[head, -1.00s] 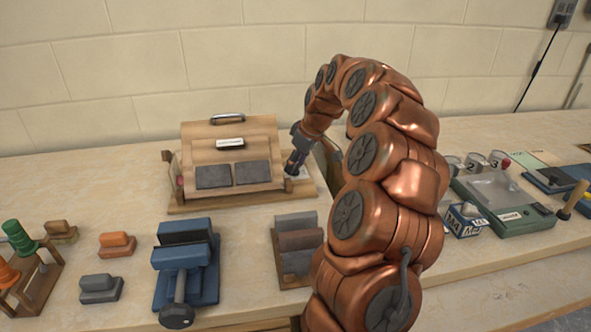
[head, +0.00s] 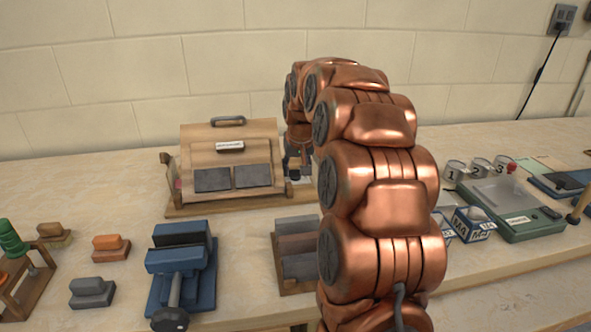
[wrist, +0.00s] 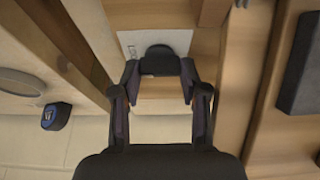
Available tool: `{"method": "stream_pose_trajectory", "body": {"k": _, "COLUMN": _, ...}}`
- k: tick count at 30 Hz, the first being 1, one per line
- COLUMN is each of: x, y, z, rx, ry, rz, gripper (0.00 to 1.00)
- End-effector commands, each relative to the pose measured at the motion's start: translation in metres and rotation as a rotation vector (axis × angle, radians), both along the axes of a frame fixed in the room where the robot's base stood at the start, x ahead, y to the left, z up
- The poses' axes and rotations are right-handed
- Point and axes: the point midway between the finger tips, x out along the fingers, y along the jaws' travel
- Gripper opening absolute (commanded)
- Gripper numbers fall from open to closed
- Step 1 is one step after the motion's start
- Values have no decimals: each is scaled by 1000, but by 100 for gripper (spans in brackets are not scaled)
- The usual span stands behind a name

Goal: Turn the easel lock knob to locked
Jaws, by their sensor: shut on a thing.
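The wooden easel (head: 228,137) stands at the back of the bench with two dark panels on its sloped front and a handle on top. In the wrist view the dark lock knob (wrist: 160,62) sits in front of a pale marked plate (wrist: 150,40) on the wood. My gripper (wrist: 159,82) is shut on the knob, one finger at each side. In the head view my gripper (head: 297,172) is low at the easel's right side, where my arm partly hides it and the knob is not clear.
A blue vise-like fixture (head: 182,262) and a wooden block holder (head: 296,250) stand in front of the easel. Loose blocks lie at left, including an orange one (head: 111,247). Numbered cups (head: 478,167) and a green scale (head: 510,208) are at right.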

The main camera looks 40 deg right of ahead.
Motion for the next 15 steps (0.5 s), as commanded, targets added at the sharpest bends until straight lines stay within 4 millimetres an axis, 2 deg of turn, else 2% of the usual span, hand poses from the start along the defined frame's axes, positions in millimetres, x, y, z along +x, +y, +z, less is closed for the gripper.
{"method": "stream_pose_trajectory", "body": {"k": 15, "x": 2, "y": 0, "z": 2, "rx": -1, "ry": -8, "rz": -47, "gripper": 9}}
